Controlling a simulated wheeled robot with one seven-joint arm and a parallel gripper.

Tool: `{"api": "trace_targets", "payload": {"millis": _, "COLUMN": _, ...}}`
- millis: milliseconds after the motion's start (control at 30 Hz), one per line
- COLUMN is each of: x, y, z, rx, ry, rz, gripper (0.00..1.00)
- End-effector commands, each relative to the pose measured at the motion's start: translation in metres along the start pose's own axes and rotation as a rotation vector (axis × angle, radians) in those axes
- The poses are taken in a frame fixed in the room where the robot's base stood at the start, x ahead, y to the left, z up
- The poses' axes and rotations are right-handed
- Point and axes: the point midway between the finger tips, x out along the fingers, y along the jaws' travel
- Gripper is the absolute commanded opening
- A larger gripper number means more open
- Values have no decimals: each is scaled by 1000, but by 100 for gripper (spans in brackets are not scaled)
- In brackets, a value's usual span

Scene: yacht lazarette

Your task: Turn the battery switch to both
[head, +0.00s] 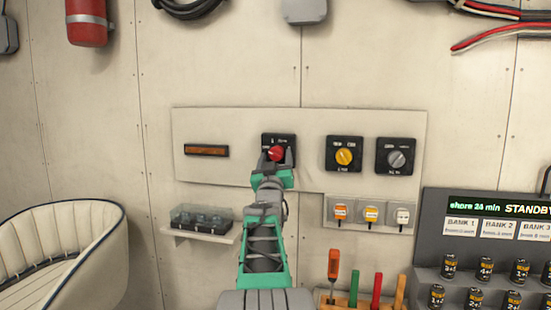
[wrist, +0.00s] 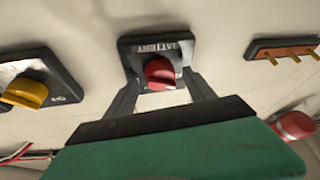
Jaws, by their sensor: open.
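The battery switch (head: 279,139) is a black square plate on the cream wall panel with a red knob (head: 276,153). In the wrist view the plate (wrist: 156,48) reads BATTERY upside down, and the red knob (wrist: 160,74) shows between my fingers. My gripper (head: 275,158) is at the switch with its jaws open. In the wrist view my gripper (wrist: 162,88) has one finger on each side of the knob, with gaps between them and the knob. The position marks on the plate are too small or covered to read.
Right of the battery switch are a yellow-knob switch (head: 344,154) and a grey-knob switch (head: 396,156). A brown bar fitting (head: 206,150) is to the left. Below are a small shelf with a fuse block (head: 202,218), tagged sockets (head: 370,212) and upright tool handles (head: 376,290).

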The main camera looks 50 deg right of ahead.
Motion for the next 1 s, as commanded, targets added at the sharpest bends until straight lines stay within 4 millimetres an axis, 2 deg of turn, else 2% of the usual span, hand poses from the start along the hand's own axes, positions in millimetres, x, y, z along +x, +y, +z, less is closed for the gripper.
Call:
{"api": "trace_targets", "payload": {"millis": 67, "x": 0, "y": 0, "z": 0, "rx": 0, "ry": 0, "rz": 0, "gripper": 58}}
{"api": "trace_targets", "payload": {"millis": 767, "x": 0, "y": -1, "z": 0, "rx": 1, "ry": -1, "rz": -1, "gripper": 1}}
{"api": "trace_targets", "payload": {"millis": 1000, "x": -1, "y": -2, "z": 2, "rx": 18, "ry": 1, "rz": 5, "gripper": 1}}
